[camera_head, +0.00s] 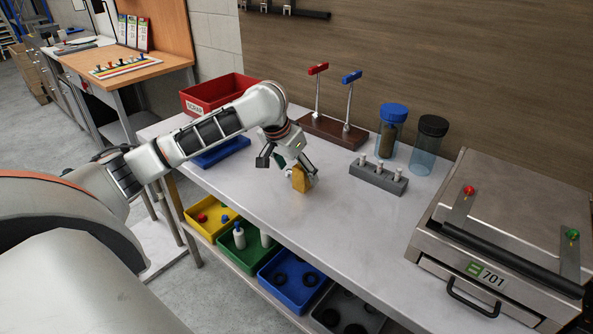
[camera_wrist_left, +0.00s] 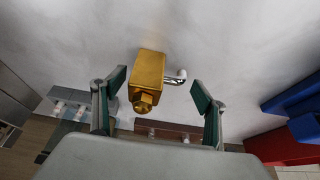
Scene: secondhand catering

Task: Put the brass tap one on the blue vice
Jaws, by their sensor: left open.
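The brass tap (camera_head: 299,180), a gold block with a hex nut and a bent chrome spout, rests on the grey worktop (camera_head: 345,225). My left gripper (camera_head: 286,164) is open just above it. In the left wrist view the brass tap (camera_wrist_left: 149,72) and its spout lie between the spread fingers (camera_wrist_left: 158,90), apart from both. The blue candidates are a low blue tray (camera_head: 222,152) at the worktop's left and a blue-handled lever (camera_head: 351,77) on a brown base. My right gripper is not in view.
A red SCRAP bin (camera_head: 216,92) stands at the back left. A grey block with white pegs (camera_head: 378,180) and lidded jars (camera_head: 429,150) stand right of the tap. A steel press (camera_head: 497,225) fills the right end. The front middle of the worktop is clear.

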